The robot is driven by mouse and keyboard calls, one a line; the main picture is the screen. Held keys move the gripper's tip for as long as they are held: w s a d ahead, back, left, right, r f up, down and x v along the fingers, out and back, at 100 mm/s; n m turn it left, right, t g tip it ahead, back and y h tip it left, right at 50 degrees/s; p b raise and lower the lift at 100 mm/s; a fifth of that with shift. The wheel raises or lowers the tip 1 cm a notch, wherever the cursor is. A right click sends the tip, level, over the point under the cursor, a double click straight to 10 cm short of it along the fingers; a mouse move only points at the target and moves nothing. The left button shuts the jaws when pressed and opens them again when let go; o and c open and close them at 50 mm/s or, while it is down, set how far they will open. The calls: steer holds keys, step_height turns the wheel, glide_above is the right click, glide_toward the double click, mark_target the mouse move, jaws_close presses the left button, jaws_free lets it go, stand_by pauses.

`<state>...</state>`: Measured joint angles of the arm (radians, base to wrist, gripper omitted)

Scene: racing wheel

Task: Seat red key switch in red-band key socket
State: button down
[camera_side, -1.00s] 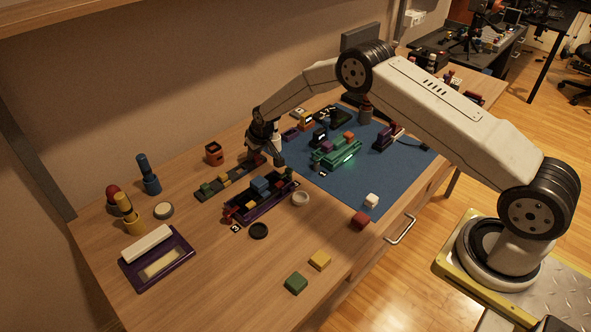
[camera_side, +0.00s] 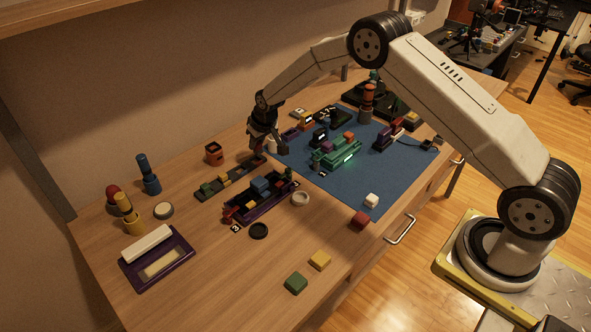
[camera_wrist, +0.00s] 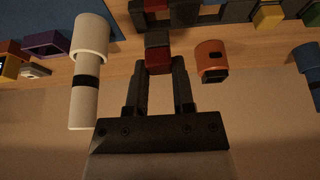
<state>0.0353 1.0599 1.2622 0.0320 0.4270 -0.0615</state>
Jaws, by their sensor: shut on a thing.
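The red key switch (camera_wrist: 157,58), a small red block with a dark grey end, is between my fingertips in the wrist view. My gripper (camera_wrist: 158,78) is shut on it. In the side view my gripper (camera_side: 272,148) is by the far right end of the narrow dark rail (camera_side: 222,183), which carries green and yellow pieces. The switch is hard to make out there. I cannot clearly identify the red-band key socket. A purple tray (camera_side: 262,208) with several coloured pieces, blue, red and yellow among them, lies in front of the rail.
An orange-red cup (camera_side: 213,153) with a dark opening stands left of the gripper; it also shows in the wrist view (camera_wrist: 211,54). A white post with a black band (camera_wrist: 88,65) is close beside the gripper. A blue mat (camera_side: 355,190) with assemblies lies to the right.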

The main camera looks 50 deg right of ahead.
steer(key=s+r, duration=0.8)
steer(key=s, duration=0.4)
steer(key=shift+s+a, duration=0.15)
steer(key=shift+f+n, duration=0.2)
steer(key=shift+n, duration=0.3)
stand_by(0.5)
steer(key=a+n+g+y, duration=0.1)
steer(key=n, duration=0.4)
steer(key=w+a+f+n+g+y, duration=0.1)
steer(key=n+g+y, duration=0.1)
steer(key=n, duration=0.4)
steer(key=a+n+g+y, duration=0.1)
steer(key=n, duration=0.5)
steer(key=shift+w+a+f+g+y, duration=0.25)
steer(key=shift+a+f+g+y, duration=0.05)
steer(key=shift+a, duration=0.05)
